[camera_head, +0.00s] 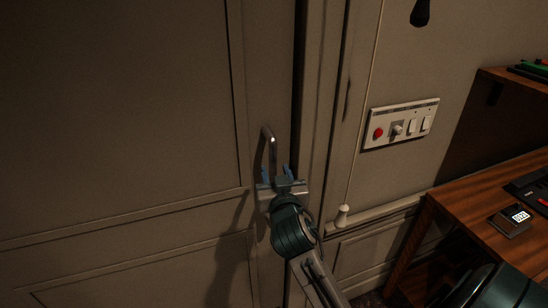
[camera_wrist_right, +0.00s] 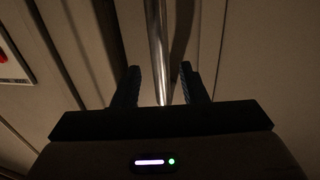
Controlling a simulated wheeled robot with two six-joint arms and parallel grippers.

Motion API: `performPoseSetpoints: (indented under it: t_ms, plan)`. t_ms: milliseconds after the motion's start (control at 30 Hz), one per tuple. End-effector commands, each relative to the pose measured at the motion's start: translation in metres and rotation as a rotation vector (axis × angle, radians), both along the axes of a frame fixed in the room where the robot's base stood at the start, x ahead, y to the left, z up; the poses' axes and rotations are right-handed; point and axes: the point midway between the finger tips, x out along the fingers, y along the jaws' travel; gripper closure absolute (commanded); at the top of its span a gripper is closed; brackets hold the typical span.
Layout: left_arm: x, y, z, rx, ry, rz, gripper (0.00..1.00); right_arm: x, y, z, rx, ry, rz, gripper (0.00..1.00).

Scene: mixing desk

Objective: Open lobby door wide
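The lobby door (camera_head: 120,110) is a panelled beige door filling the left of the head view; a dark gap runs along its right edge beside the frame. Its vertical metal pull handle (camera_head: 271,150) stands near that edge. My right gripper (camera_head: 275,172) is at the handle's lower part, fingers pointing up at the door. In the right wrist view the handle (camera_wrist_right: 158,50) runs between the two fingers of this gripper (camera_wrist_right: 158,85), with space visible on both sides, so the fingers are open around or just before it. My left gripper is not in view.
A switch panel (camera_head: 401,124) with a red button is on the wall right of the door frame (camera_head: 325,100). A wooden desk (camera_head: 470,205) with a small display box (camera_head: 511,221) stands at right.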

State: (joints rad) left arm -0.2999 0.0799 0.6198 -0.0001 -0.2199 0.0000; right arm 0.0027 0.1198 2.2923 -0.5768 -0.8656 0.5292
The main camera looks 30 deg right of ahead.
Motion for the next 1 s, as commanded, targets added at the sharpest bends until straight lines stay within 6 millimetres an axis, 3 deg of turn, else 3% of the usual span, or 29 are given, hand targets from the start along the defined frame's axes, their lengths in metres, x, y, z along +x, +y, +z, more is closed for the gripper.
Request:
performPoseSetpoints:
  t_ms: [100, 300, 633, 667, 833, 1000]
  plan:
    - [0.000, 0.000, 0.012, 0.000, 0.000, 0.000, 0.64, 0.019, -0.009, 0.003, -0.001, 0.003, -0.001, 0.61]
    - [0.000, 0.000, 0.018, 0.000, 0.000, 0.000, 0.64, 0.038, -0.018, 0.001, 0.001, 0.002, 0.000, 0.61]
    - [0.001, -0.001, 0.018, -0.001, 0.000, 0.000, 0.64, 0.042, -0.019, -0.001, 0.001, 0.000, 0.000, 0.61]
    - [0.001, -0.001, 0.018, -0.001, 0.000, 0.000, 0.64, 0.042, -0.019, -0.001, 0.001, 0.000, 0.000, 0.63]
    - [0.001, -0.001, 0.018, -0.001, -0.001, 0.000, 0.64, 0.042, -0.019, -0.001, 0.002, 0.001, 0.000, 0.97]
    - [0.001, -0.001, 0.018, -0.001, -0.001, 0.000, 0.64, 0.042, -0.019, -0.001, 0.002, 0.001, 0.000, 1.00]
